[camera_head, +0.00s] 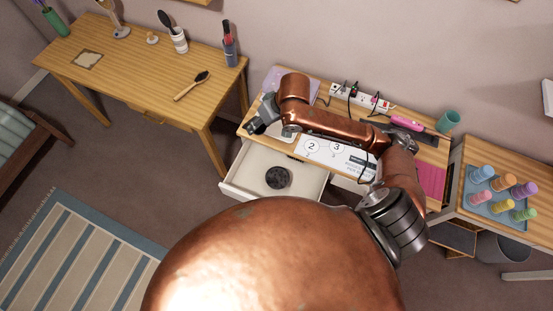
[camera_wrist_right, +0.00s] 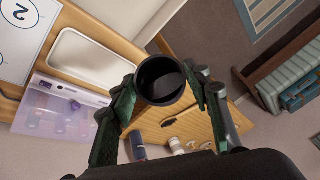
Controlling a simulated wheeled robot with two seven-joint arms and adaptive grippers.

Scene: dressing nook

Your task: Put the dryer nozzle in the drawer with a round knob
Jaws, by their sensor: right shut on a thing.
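The dryer nozzle, a short black hollow cylinder (camera_wrist_right: 163,80), is held between the green-padded fingers of my right gripper (camera_wrist_right: 160,92) in the wrist view. In the head view my right gripper (camera_head: 258,122) is above the left end of the desk, just behind an open drawer; the nozzle is hard to make out there. The open white drawer (camera_head: 312,184) is pulled out from the desk front, and a dark round piece (camera_head: 278,177) lies inside it. Its knob is hidden from view. My left gripper is not in view.
The desk (camera_head: 432,158) carries a power strip (camera_head: 360,98), a pink styling tool (camera_head: 407,123), a numbered sheet (camera_head: 335,155) and a teal cup (camera_head: 448,121). A white tray (camera_wrist_right: 92,60) and a lilac pouch (camera_wrist_right: 62,112) lie near the gripper.

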